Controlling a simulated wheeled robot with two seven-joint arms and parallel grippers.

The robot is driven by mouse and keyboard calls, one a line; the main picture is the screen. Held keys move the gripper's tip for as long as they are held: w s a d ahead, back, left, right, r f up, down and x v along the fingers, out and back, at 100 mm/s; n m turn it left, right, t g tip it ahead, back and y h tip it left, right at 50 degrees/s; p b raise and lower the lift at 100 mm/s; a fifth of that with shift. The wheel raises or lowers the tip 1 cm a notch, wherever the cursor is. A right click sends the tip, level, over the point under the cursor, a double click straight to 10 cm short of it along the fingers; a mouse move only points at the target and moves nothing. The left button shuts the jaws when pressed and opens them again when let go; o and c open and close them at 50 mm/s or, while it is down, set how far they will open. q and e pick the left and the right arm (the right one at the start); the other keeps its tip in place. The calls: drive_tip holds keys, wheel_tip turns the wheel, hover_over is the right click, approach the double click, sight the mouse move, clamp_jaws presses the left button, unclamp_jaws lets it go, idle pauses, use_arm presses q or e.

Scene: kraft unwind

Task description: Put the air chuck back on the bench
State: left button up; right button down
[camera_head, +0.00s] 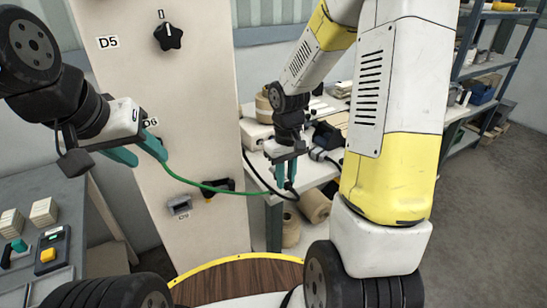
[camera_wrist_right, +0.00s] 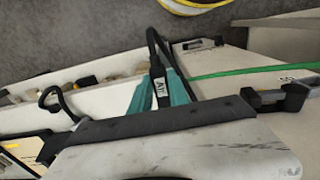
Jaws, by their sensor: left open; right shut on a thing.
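The air chuck (camera_wrist_right: 157,82) is a black piece with a white label on a black hose; it shows between the teal fingers of my right gripper (camera_wrist_right: 162,90) in the right wrist view. In the head view my right gripper (camera_head: 286,186) points down at the front edge of the white-topped bench (camera_head: 314,172), shut on the chuck, which the fingers mostly hide. Whether the chuck touches the bench I cannot tell. My left gripper (camera_head: 151,158) is open and empty in front of the tall beige panel (camera_head: 205,100).
A green line (camera_head: 215,189) runs from near my left fingertips toward the right gripper. A black holder (camera_head: 222,188) and a grey socket (camera_head: 180,205) sit on the panel. Brown rolls (camera_head: 315,206) stand below the bench top. A grey console (camera_head: 70,190) is at left.

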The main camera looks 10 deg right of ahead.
drive_tip(key=w, duration=0.2)
drive_tip(key=w+d, duration=0.1)
drive_tip(key=w, duration=0.2)
drive_tip(key=w+d, duration=0.1)
drive_tip(key=w, duration=0.2)
drive_tip(key=shift+w+f, duration=0.1)
drive_tip(key=shift+f, duration=0.3)
drive_tip(key=shift+w+f, duration=0.2)
drive_tip(key=shift+w, duration=0.05)
drive_tip(key=shift+f, duration=1.6)
drive_tip(key=shift+f, duration=0.15)
drive_tip(key=c, duration=1.3)
unclamp_jaws()
drive_tip(key=shift+o, duration=0.2)
